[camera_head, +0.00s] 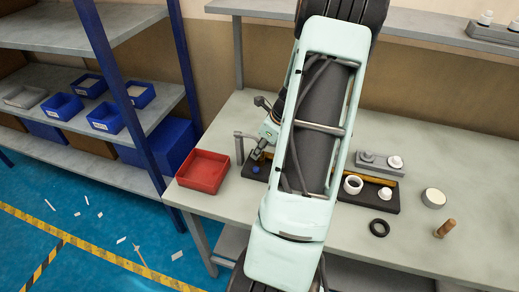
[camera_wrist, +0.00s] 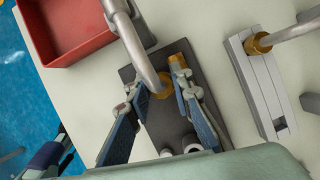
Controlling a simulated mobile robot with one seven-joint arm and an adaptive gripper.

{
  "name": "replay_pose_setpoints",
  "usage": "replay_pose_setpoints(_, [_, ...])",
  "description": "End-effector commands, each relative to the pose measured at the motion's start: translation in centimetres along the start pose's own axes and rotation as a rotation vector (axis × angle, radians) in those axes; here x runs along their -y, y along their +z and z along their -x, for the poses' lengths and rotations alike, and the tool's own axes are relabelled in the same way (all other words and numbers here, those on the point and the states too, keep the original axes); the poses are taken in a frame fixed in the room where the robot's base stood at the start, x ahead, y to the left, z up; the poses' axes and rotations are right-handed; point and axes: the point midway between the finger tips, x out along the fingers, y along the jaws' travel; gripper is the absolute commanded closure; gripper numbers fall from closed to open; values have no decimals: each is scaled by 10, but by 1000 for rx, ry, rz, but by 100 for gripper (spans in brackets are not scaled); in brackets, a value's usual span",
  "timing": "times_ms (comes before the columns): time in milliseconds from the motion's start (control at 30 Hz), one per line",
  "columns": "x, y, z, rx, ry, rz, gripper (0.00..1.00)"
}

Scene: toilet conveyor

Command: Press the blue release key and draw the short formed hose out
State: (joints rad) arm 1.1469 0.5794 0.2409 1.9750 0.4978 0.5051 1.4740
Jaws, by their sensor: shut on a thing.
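A grey bent hose (camera_wrist: 136,45) runs down in the wrist view to a brass-coloured collar (camera_wrist: 166,88) over a dark base plate (camera_wrist: 128,76). My gripper (camera_wrist: 158,80) has its two blue-padded fingers on either side of the hose's lower end and is closed on it. In the head view my gripper (camera_head: 260,150) is low over the bench, left of my arm. A small blue spot (camera_head: 256,169), perhaps the release key, shows just below it. I cannot make out the key in the wrist view. My arm hides part of the base.
A red tray (camera_head: 203,171) stands close on the left. A grey block (camera_wrist: 262,85) with another pipe and collar is at the right of the wrist view. White fittings, a black ring (camera_head: 379,228) and a wooden-handled piece (camera_head: 445,228) lie on the bench right of my arm.

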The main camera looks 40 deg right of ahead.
Motion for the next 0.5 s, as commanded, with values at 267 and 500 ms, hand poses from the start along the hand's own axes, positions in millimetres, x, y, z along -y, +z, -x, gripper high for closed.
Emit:
replay_pose_setpoints(267, [0, 1, 3, 0, 0, 0, 100])
replay_pose_setpoints(500, [0, 2, 5, 0, 0, 0, 100])
